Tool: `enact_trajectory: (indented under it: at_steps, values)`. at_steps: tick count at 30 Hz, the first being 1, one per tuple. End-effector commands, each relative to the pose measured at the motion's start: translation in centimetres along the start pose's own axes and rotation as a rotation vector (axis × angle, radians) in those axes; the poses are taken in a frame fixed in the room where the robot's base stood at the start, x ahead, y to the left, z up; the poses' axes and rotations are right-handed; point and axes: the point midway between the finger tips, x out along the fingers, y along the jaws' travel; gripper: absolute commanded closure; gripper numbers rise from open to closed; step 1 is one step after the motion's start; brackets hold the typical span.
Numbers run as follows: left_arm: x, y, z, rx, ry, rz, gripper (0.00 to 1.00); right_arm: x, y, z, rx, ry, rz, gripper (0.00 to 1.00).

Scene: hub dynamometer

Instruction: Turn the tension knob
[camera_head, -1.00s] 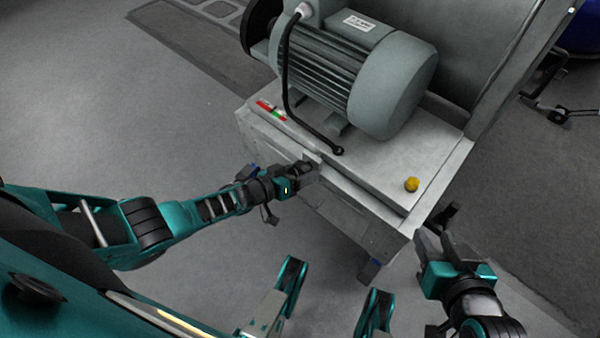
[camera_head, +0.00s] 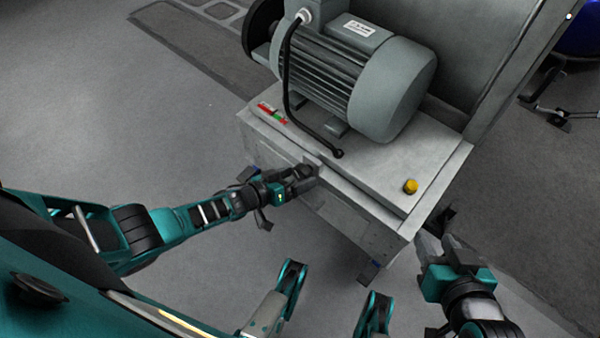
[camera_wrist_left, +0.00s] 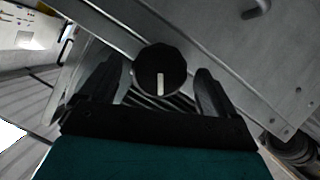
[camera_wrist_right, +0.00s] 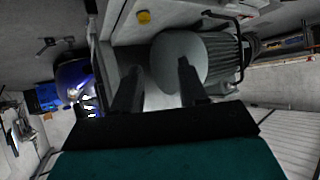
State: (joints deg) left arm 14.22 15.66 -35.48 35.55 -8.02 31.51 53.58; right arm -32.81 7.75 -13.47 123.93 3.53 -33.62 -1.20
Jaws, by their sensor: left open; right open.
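The tension knob (camera_wrist_left: 159,70) is a dark round knob with a pale pointer line, seen in the left wrist view on the front of the metal bench. Its pointer line points toward the bottom of that picture. My left gripper (camera_head: 308,173) is open at the bench front; in the left wrist view its two fingers (camera_wrist_left: 160,88) stand on either side of the knob, with visible gaps. In the head view the knob is hidden by this gripper. My right gripper (camera_head: 436,228) is open and empty beside the bench's right corner; its fingers also show in the right wrist view (camera_wrist_right: 157,78).
A large grey motor (camera_head: 352,75) stands on the bench (camera_head: 385,165), with a black cable (camera_head: 290,85) curving down from it. A yellow button (camera_head: 410,186) sits at the right front of the bench top.

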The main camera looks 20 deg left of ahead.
Motion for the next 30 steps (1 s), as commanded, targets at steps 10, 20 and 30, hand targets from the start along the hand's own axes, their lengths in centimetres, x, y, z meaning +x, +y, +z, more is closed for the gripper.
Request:
enact_trajectory:
  at_steps: [10, 20, 30]
  values:
    - [-8.0, 0.1, -0.4, -0.001, -0.002, -0.002, 0.1, -1.8, 0.9, -1.3, -0.003, -0.006, 0.03, 0.57]
    - [-10.9, 0.0, -0.2, 0.001, 0.001, -0.001, 0.1, -2.1, 1.3, -1.1, -0.018, -0.01, 0.037, 0.57]
    - [-10.8, 0.0, -0.3, 0.004, 0.006, -0.003, 0.1, -2.1, 1.4, -1.1, -0.018, -0.009, 0.037, 0.57]
